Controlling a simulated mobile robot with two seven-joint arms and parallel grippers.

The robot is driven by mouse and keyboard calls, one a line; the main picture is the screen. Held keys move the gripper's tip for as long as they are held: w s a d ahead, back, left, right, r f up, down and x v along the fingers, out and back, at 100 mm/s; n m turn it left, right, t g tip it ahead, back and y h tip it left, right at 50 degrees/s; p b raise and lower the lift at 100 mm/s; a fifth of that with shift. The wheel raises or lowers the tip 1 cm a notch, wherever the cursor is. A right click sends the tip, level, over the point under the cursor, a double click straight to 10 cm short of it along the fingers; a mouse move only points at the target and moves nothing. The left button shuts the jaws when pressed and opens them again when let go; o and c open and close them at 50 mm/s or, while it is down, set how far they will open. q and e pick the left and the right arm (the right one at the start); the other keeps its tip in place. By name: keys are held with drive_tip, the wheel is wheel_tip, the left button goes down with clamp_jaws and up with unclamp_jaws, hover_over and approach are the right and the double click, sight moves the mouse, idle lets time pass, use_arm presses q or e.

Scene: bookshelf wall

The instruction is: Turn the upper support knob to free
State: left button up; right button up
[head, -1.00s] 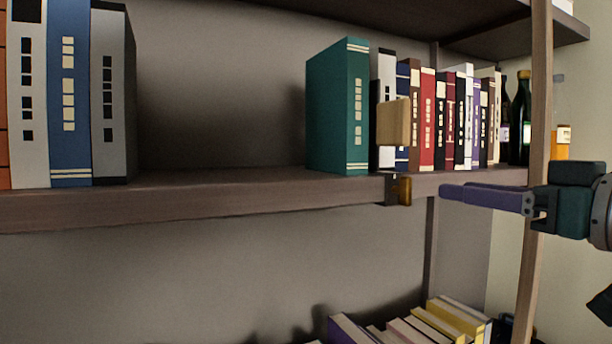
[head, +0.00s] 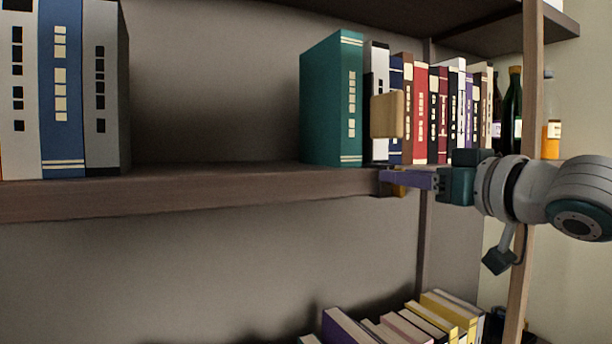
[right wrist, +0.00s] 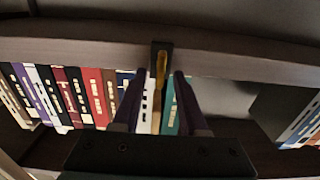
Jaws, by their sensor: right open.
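The brass-coloured support knob (head: 398,190) sits on a dark plate (head: 384,188) on the front edge of the middle shelf (head: 230,190). In the head view my right gripper (head: 386,176) covers most of it. In the right wrist view the knob (right wrist: 161,66) shows long and narrow, in line with the shelf's thickness. My right gripper (right wrist: 160,75) is open, its purple fingertips on either side of the knob's lower end. I cannot tell whether they touch it. A tan block (head: 387,115) stands above the knob, before the books. My left gripper is out of view.
A green book (head: 333,100) and a row of books (head: 440,115) stand behind the knob. Bottles (head: 513,110) and a shelf post (head: 530,130) are at the right. More books (head: 400,325) lie below.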

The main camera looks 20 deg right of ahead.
clamp_jaws()
idle(0.6)
